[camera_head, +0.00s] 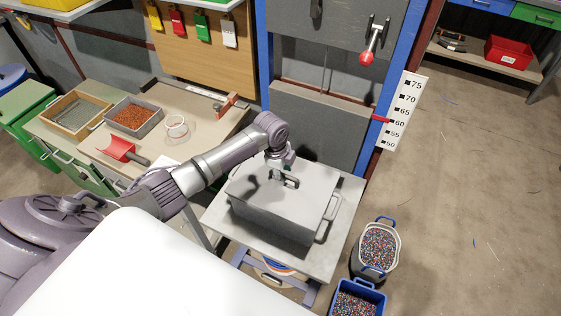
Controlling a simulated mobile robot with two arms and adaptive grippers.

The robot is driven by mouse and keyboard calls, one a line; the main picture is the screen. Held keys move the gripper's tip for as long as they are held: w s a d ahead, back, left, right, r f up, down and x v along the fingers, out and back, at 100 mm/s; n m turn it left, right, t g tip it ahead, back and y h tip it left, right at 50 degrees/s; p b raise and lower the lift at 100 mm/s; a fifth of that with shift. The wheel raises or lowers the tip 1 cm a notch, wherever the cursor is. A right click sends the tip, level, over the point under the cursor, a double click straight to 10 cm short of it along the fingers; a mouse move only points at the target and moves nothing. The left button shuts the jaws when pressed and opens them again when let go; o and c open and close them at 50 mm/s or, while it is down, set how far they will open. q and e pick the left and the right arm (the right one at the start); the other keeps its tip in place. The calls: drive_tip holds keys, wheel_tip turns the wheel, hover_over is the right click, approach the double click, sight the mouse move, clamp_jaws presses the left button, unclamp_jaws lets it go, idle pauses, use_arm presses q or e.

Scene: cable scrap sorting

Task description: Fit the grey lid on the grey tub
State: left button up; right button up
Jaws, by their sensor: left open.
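The grey tub (268,225) stands on a small light-topped table in the middle of the view, with a bar handle on its right side. The grey lid (312,193) lies over the tub's top and covers its opening. I cannot tell whether its rim is fully seated all round. My left gripper (283,180) is open, pointing down at the dark handle in the middle of the lid. The handle is partly hidden by the gripper, and I cannot tell whether the fingers touch it. My right gripper is not in view.
A bench at left holds a wooden tray (75,113), a grey bin of orange granules (134,117), a red scoop (116,148) and a white ring (176,126). A white bucket (378,246) and a blue bin (357,298) stand right of the small table (340,225). The floor at right is mostly clear.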

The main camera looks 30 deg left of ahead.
use_arm(q)
wheel_tip(320, 180, up, 10)
drive_tip(key=s+a, duration=0.1)
drive_tip(key=shift+s, duration=0.25)
drive_tip(key=s+d+f+n, duration=0.55)
drive_tip(key=s+d, duration=0.45)
drive_tip(key=s, duration=0.3)
drive_tip(key=s+a+r+n+t, duration=0.1)
drive_tip(key=s+r+n, duration=0.1)
drive_tip(key=s+n, duration=0.4)
drive_tip(key=s+a+r+n+t, duration=0.15)
drive_tip(key=s+n, duration=0.25)
drive_tip(key=s, duration=0.5)
wheel_tip(320, 180, down, 27)
drive_tip(key=s+g, duration=0.1)
drive_tip(key=g, duration=0.1)
drive_tip(key=s+a+f+g+y, duration=0.1)
drive_tip(key=s+a+f, duration=0.1)
drive_tip(key=s+f, duration=1.3)
drive_tip(key=shift+s+a+f, duration=0.2)
drive_tip(key=shift+s+a, duration=0.2)
drive_tip(key=shift+s, duration=0.4)
